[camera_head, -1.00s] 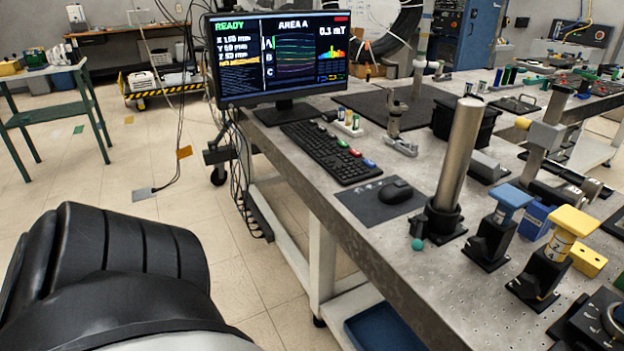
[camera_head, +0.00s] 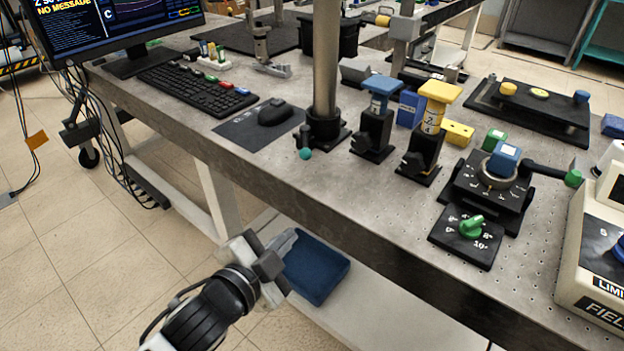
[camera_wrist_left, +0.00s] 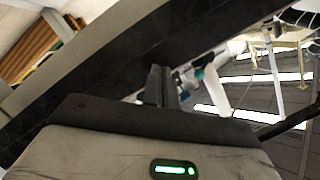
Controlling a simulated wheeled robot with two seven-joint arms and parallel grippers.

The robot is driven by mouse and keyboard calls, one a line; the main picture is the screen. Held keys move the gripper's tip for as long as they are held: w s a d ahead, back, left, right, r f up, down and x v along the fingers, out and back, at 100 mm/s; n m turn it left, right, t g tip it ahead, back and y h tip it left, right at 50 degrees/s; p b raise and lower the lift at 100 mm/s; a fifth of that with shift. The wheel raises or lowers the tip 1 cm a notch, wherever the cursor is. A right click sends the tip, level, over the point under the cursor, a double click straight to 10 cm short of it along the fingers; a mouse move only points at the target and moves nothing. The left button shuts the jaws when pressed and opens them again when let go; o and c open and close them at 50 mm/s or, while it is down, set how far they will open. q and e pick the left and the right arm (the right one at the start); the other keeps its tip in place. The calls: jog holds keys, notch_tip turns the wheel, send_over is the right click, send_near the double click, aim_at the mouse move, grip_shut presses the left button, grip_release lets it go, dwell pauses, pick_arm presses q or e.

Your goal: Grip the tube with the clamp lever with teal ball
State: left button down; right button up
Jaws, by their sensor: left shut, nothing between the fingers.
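The upright metal tube (camera_head: 326,60) stands in a black clamp base (camera_head: 325,130) near the front edge of the bench. The clamp's lever ends in a teal ball (camera_head: 305,154) low on the front left of the base. My left gripper (camera_head: 287,240) is shut and empty, below and in front of the bench edge, apart from the lever. In the left wrist view a small teal spot (camera_wrist_left: 198,73) shows beyond the fingers (camera_wrist_left: 160,86), beside a pale cylinder. My right gripper is not in view.
Blue-topped (camera_head: 381,86) and yellow-topped (camera_head: 438,93) posts stand right of the tube. A mouse (camera_head: 275,112) and keyboard (camera_head: 196,84) lie left of it. The bench's front edge (camera_head: 290,213) lies between my gripper and the clamp. A blue tray (camera_head: 318,272) sits on the lower shelf.

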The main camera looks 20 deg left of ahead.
pick_arm(q)
jog(key=w+r+m+t+b, duration=0.2)
jog(key=w+r+m+t, duration=0.1)
jog(key=r+m, duration=0.3)
jog(key=shift+a+r+m, duration=0.3)
jog(key=shift+a+m, duration=0.1)
jog(key=shift+a, duration=0.05)
jog(key=shift+w, duration=0.15)
send_near(306, 143)
jog(key=w+d, duration=0.4)
jog(key=shift+d+r+p, duration=0.15)
jog(key=shift+d+p, duration=0.05)
jog(key=shift+p, duration=0.15)
jog(key=shift+w+d, duration=0.1)
jog(key=shift+w, duration=0.5)
jog(key=shift+h, duration=0.3)
